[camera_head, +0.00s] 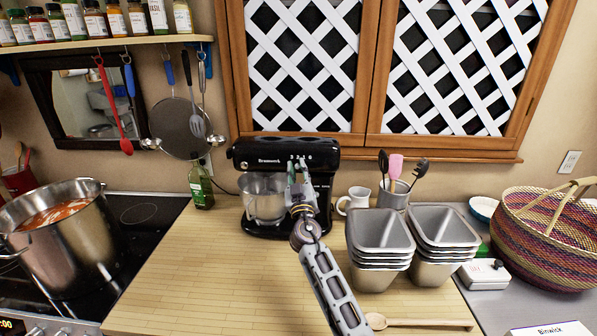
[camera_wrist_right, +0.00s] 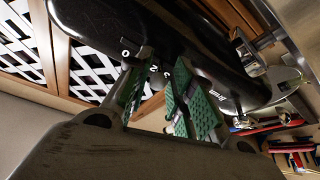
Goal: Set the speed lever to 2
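The black stand mixer (camera_head: 268,152) stands at the back of the wooden counter, its steel bowl (camera_head: 264,197) below the head. A row of speed marks runs along the right part of the head. My right gripper (camera_head: 294,168) is raised against this side, just below the marks, and hides part of the mixer. In the right wrist view the mixer head (camera_wrist_right: 150,30) is close above. The green-padded fingers of my right gripper (camera_wrist_right: 157,92) stand apart below the marks. The speed lever and its setting cannot be made out. My left gripper is not in view.
Stacked metal tins (camera_head: 380,232) stand right of my right arm, near a white jug (camera_head: 355,201) and a utensil holder (camera_head: 394,196). A green bottle (camera_head: 201,188) is left of the mixer. A large pot (camera_head: 62,250) sits on the stove. The counter's front left is clear.

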